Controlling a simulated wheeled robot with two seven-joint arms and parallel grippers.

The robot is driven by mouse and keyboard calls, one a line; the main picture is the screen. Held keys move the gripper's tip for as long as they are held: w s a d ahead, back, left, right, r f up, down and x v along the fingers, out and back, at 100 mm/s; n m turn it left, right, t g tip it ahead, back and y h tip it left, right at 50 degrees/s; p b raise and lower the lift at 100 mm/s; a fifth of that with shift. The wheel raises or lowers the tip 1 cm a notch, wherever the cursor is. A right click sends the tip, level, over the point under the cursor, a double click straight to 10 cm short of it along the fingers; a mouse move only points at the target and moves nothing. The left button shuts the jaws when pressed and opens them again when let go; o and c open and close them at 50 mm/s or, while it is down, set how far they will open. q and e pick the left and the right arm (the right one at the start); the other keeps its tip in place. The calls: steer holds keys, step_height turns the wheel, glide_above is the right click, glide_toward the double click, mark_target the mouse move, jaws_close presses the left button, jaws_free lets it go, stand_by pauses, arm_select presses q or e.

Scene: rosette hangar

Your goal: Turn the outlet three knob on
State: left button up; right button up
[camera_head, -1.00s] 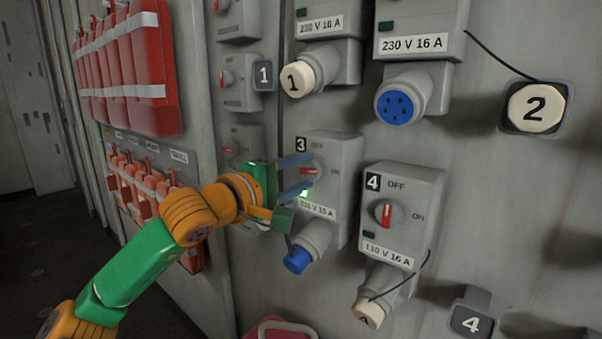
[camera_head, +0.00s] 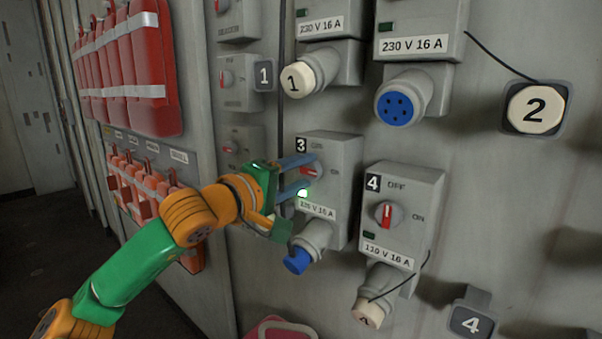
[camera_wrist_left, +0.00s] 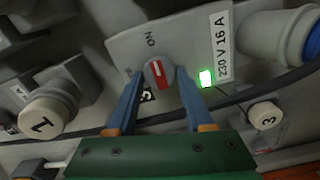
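The outlet three box (camera_head: 340,190) is a grey box with a "3" tag and a 230 V 16 A label. Its round knob (camera_wrist_left: 158,73) has a red bar, lying about level in the head view and pointing toward ON. A green lamp (camera_wrist_left: 206,78) on the box is lit. My left gripper (camera_head: 308,170) is at this knob, one blue finger above and one below in the head view. In the left wrist view the fingers stand either side of the knob, apart, with what looks like a slight gap. The fingers partly hide the knob in the head view. My right gripper is not in view.
Outlet four (camera_head: 403,210) stands close on the right, its knob (camera_head: 388,214) with an upright bar toward OFF and a dark lamp. Plug one (camera_head: 297,79) juts out above. Red gear (camera_head: 150,65) hangs at left.

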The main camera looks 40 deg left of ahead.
arm_select(q)
steer(key=o, duration=0.4)
steer(key=shift+o, duration=0.2)
steer(key=s+b, duration=0.5)
steer(key=s, duration=0.2)
steer(key=shift+a, duration=0.25)
